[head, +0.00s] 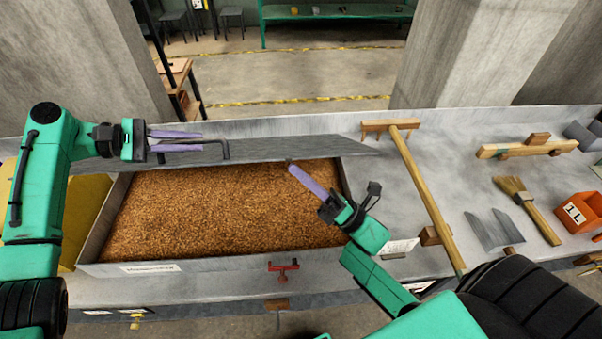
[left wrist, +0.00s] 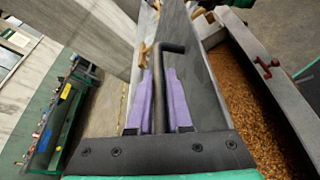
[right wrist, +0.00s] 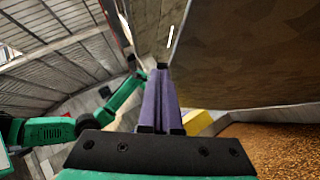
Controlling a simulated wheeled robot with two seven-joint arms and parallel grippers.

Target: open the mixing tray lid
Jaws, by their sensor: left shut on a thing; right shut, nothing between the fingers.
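The mixing tray (head: 180,266) is a grey metal box full of brown grain (head: 220,210). Its grey lid (head: 310,148) is raised along the far side, leaving the grain uncovered. My left gripper (head: 202,141) is shut on the lid's dark bent handle (head: 226,151), which runs between the purple fingers in the left wrist view (left wrist: 162,95). My right gripper (head: 292,169) is shut and empty above the grain, pointing toward the lid. In the right wrist view, the lid's underside (right wrist: 245,50) fills the upper right. I cannot tell whether the right fingertips touch it.
A wooden rake (head: 420,190) lies on the counter right of the tray. Further right are a brush (head: 528,208), a metal scoop (head: 492,230), a wooden tool (head: 525,149) and an orange measure (head: 578,212). A red clamp-like part (head: 284,267) sits on the tray's front wall. Concrete pillars stand behind.

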